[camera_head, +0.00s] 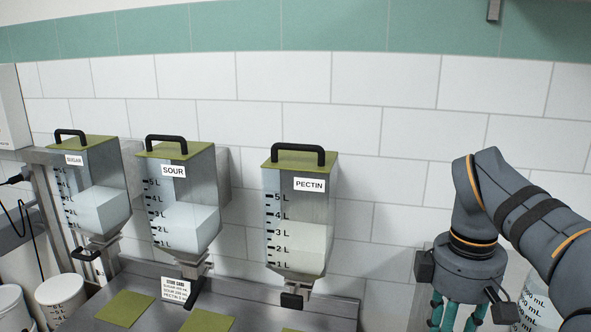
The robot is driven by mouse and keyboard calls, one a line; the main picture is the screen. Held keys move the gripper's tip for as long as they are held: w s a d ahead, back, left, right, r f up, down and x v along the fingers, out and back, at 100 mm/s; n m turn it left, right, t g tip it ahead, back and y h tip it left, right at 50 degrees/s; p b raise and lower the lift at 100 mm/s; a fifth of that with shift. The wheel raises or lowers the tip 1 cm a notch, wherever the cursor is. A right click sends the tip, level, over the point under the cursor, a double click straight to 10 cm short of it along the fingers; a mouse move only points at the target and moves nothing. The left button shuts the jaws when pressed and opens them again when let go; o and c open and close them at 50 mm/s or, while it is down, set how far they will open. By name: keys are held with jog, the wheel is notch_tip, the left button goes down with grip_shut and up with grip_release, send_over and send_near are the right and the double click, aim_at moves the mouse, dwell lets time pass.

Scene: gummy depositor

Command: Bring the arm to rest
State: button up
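My grey arm (530,220) reaches in from the right edge and bends down at its wrist. My gripper (456,314) hangs below the wrist at the lower right, with teal fingers pointing down. The fingertips are cut off by the bottom edge, so I cannot tell whether it is open or shut. I see nothing held in the visible part. The gripper is to the right of the pectin dispenser and apart from it.
Sugar (95,195), sour (182,205) and pectin (298,215) dispensers with green lids stand along the tiled wall. A card (175,289) and green pads (124,309) are on the metal counter (235,290). White buckets (62,294) are lower left; a marked container (537,300) stands behind my arm.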

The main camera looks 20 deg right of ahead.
jog(key=w+a+f+m+b, duration=0.3)
jog(key=a+f, duration=0.5)
jog(key=a, duration=0.1)
jog(key=w+a+f+m+b, duration=0.3)
jog(key=a+f, duration=0.6)
jog(key=a, duration=0.1)
jog(key=shift+w+a, duration=0.1)
